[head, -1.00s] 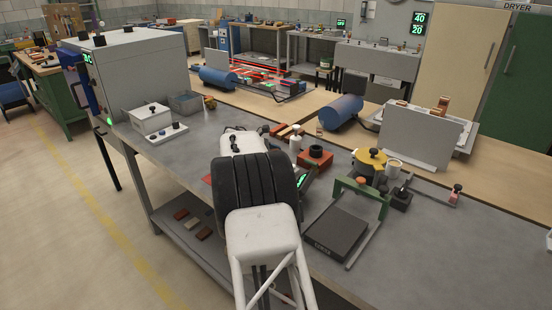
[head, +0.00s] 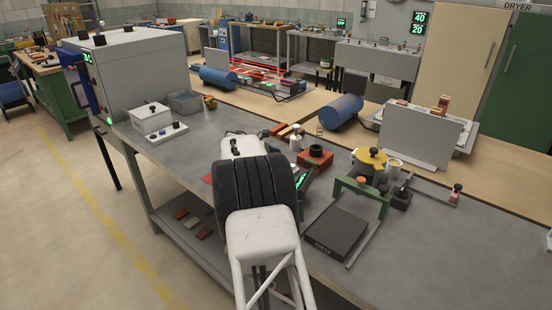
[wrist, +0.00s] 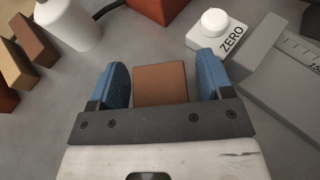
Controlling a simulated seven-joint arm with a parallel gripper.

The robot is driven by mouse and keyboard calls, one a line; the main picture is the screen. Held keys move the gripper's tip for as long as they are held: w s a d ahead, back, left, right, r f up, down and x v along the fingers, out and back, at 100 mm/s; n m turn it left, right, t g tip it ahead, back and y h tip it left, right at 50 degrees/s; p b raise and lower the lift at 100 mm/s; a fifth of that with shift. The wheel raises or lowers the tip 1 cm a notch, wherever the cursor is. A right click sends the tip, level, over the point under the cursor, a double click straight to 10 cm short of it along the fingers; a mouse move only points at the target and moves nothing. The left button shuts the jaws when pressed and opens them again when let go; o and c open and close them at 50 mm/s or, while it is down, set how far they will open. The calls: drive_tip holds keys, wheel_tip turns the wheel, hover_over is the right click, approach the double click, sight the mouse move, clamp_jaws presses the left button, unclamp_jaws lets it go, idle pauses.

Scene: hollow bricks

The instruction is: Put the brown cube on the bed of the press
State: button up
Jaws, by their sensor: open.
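The brown cube (wrist: 161,83) lies on the grey bench top in the wrist view, between the two blue fingers of my gripper (wrist: 162,78). The fingers are open, with a narrow gap on each side of the cube. In the head view my arm hides both the gripper and the cube. A green arch frame with an orange knob (head: 361,181) stands at the right of my arm, beside a dark flat block (head: 338,233) with pale lettering. This looks like the press with its bed, but I cannot tell for certain.
In the wrist view a white ZERO button (wrist: 214,30) and a grey ruled block (wrist: 285,75) lie right of the gripper. A red block (head: 315,159) stands behind. The front right bench is clear.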

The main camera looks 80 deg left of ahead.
drive_tip(key=shift+r, duration=0.2)
drive_tip(key=v, duration=1.2)
drive_tip(key=shift+o, duration=0.4)
drive_tip(key=shift+w, duration=0.1)
idle(0.4)
